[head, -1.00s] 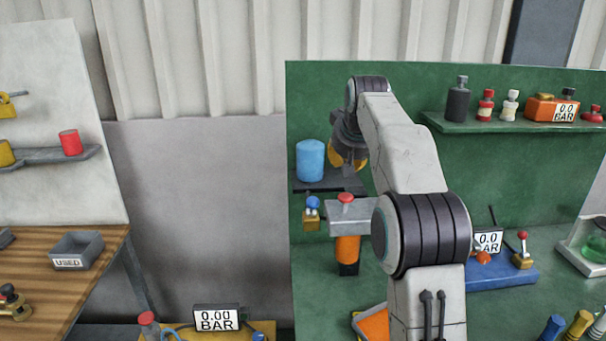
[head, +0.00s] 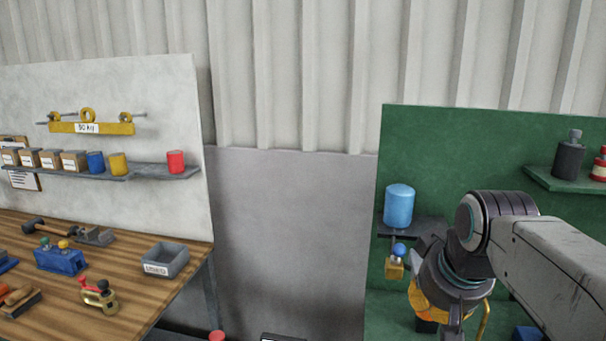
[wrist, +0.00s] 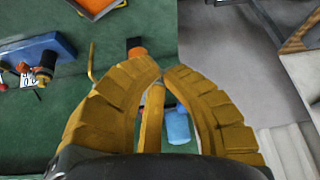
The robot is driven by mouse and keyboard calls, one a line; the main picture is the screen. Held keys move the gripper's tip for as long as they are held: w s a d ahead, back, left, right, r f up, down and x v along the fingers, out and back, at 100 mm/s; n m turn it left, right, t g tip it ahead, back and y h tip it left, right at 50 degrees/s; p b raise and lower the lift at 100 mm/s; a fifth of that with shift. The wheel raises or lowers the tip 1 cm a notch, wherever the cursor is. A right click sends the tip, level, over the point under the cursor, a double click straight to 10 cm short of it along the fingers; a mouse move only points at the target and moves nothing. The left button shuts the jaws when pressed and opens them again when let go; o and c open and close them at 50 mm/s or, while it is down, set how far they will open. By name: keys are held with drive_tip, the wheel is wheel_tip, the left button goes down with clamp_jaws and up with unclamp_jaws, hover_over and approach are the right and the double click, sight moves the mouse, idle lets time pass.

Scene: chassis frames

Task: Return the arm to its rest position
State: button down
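My gripper (head: 440,310) hangs at the lower right of the head view, in front of the green panel and below the blue canister (head: 398,206). Its yellow fingers point down, and their tips run out of clear sight. In the wrist view the two ribbed fingers of my gripper (wrist: 163,74) curve together with their tips almost touching. A narrow yellow strip shows between them; I cannot tell what it is. Part of the blue canister (wrist: 178,126) shows beyond them. My arm is bent, with its grey upper link running to the lower right of the head view.
The green panel (head: 450,150) and its shelf (head: 565,181) stand close to my arm. A small brass piece with a blue knob (head: 396,262) is just left of my gripper. A wooden bench (head: 130,300) with a grey bin (head: 166,261) is at left. Grey wall lies between.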

drive_tip(key=s+a+f, duration=0.1)
drive_tip(key=s+f, duration=0.4)
drive_tip(key=s, duration=0.3)
drive_tip(key=s+a+f+n+g, duration=0.1)
drive_tip(key=s+f, duration=0.4)
drive_tip(key=s, duration=0.3)
drive_tip(key=shift+s+a+f, duration=0.25)
drive_tip(key=shift+a+f, duration=0.15)
idle(1.1)
